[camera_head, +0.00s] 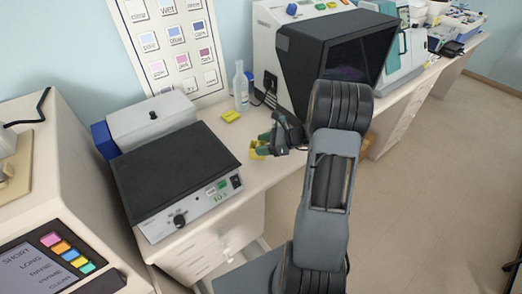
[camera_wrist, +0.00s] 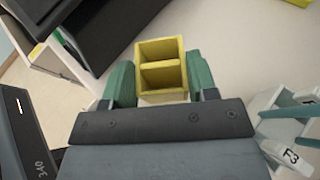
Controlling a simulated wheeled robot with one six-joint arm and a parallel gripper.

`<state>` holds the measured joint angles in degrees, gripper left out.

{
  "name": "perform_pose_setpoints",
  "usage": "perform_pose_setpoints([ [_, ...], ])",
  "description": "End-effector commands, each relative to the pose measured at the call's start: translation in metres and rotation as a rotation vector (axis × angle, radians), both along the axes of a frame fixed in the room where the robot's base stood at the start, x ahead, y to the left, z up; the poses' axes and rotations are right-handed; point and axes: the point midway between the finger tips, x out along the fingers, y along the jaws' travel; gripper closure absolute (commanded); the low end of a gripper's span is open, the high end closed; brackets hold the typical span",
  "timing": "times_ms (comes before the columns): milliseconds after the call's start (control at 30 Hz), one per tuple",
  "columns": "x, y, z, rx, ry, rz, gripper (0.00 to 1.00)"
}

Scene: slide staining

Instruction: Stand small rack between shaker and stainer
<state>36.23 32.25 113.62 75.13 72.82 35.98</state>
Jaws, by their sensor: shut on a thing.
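My gripper (camera_head: 262,147) is shut on a small yellow rack (camera_head: 257,153), over the bench strip right of the shaker. In the wrist view the rack (camera_wrist: 161,64) is an open box with two compartments between my green fingers (camera_wrist: 160,84). I cannot tell whether its base touches the bench. The shaker (camera_head: 175,168) is a flat box with a black top, a knob and a small green display. Right of my gripper stands a machine with a dark hood (camera_head: 335,50); at the lower left is a beige machine (camera_head: 75,190) with a colored-button screen. Neither is clearly labelled as the stainer.
A flat yellow piece (camera_head: 231,117) lies on the bench behind my gripper, near a clear bottle (camera_head: 240,88). A grey-white box (camera_head: 150,122) stands behind the shaker. Bare bench (camera_head: 254,178) shows between the shaker and the hooded machine. White drawers lie below the front edge.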

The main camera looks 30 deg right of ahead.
Motion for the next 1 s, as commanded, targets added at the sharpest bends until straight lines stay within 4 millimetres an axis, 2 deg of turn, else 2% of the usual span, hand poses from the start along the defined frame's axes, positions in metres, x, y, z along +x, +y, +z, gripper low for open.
perform_pose_setpoints([
  [167,0.006,0.002,-0.008,0.001,0.001,0.001,0.72],
  [433,0.008,0.002,-0.037,0.002,0.003,0.000,0.72],
  [933,0.008,0.001,-0.046,0.000,0.000,0.000,0.72],
  [967,0.008,0.001,-0.044,0.000,0.000,0.000,0.44],
  [1000,0.007,0.001,-0.044,0.000,0.000,0.000,0.41],
])
